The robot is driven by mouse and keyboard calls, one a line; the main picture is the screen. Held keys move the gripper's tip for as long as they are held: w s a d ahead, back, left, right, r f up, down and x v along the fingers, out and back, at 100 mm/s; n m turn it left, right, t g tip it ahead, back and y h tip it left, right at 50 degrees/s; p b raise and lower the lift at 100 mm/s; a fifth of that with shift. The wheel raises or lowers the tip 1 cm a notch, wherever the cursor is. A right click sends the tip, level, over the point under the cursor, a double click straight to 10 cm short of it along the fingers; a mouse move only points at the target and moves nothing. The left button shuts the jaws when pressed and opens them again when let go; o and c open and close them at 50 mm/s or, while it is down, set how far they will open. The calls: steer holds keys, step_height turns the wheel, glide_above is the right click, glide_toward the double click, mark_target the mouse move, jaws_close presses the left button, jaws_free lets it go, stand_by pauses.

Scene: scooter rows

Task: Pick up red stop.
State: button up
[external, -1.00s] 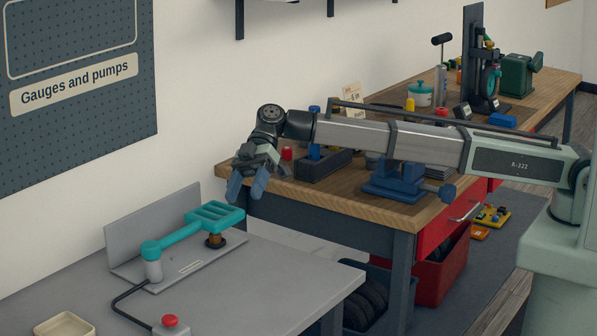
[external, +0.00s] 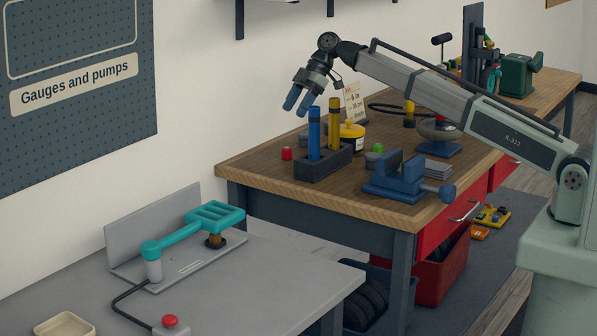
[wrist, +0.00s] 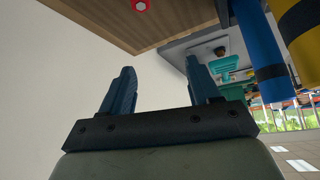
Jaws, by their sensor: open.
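A small red piece (external: 287,153) sits on the wooden workbench near its left back edge, left of the dark holder. In the wrist view a red six-sided piece with a pale centre (wrist: 140,5) shows at the top edge, partly cut off. A red round button (external: 170,321) sits on a grey box on the grey table at the front. My gripper (external: 297,103) is open and empty, in the air above the bench, higher than the red piece and slightly to its right. Its two blue fingers (wrist: 160,68) point toward the bench in the wrist view, with nothing between them.
A dark holder (external: 322,167) with upright blue (external: 314,130) and yellow (external: 335,120) tubes stands right of the red piece. A yellow pot (external: 352,137), a small card and a blue vise (external: 395,178) stand farther right. The bench's left front corner is clear.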

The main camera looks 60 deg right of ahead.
steer(key=d+f, duration=0.1)
steer(key=d, duration=0.3)
glide_toward(287, 147)
steer(key=shift+h, duration=0.3)
steer(key=a+f, duration=0.3)
steer(key=shift+w+a+f, duration=0.25)
steer(key=shift+d+x, duration=0.2)
steer(key=shift+x, duration=2.55)
steer(key=shift+w+f, duration=0.1)
steer(key=c, duration=1.1)
